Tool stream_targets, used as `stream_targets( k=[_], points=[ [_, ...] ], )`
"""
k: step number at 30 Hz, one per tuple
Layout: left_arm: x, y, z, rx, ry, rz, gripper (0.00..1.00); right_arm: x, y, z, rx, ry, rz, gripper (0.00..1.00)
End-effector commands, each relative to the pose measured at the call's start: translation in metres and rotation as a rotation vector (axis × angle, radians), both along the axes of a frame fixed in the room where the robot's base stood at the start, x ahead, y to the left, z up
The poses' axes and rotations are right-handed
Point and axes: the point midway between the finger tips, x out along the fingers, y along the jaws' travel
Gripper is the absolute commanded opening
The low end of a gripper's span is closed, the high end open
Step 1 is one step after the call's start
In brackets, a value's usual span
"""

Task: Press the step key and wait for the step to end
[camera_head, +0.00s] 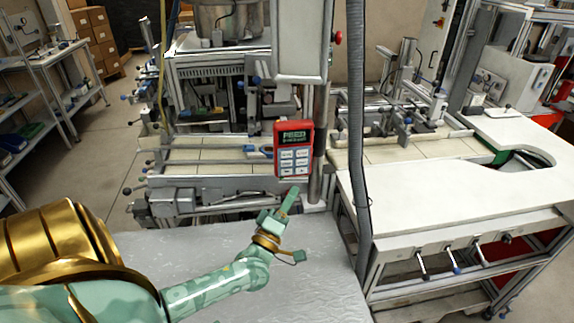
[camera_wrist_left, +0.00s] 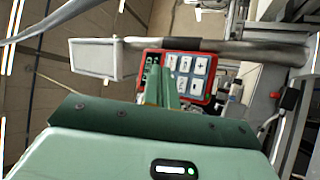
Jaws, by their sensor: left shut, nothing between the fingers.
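A red control box (camera_head: 279,150) with a green-lit display (camera_head: 294,137) and several pale keys (camera_head: 294,161) is fixed upright in front of the machine. I cannot read which key is the step key. My left gripper (camera_head: 291,194) is shut and empty, its green fingers pointing up toward the box from below. In the head view the fingertips are just under the box's lower edge. In the left wrist view the red box (camera_wrist_left: 209,98) lies beyond the fingers (camera_wrist_left: 161,75), which cover part of its display side. I cannot tell whether they touch it. My right gripper is out of view.
A grey post (camera_head: 318,165) stands right of the box, and a dark ribbed hose (camera_head: 354,130) hangs further right. A grey surface (camera_head: 310,285) lies below my left arm. A white worktop (camera_head: 440,200) is at the right. The machine fills the back.

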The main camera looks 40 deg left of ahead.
Motion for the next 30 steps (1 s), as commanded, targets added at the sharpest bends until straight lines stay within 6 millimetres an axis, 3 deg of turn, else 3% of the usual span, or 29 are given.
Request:
stream_targets(
  k=[18, 30],
  points=[
    [0.047, 0.058, -0.002, 0.002, 0.001, 0.000, 0.00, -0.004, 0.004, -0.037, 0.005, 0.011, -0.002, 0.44],
    [0.053, 0.067, 0.000, 0.001, 0.000, 0.000, 0.00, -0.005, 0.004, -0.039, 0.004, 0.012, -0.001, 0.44]
  ],
)
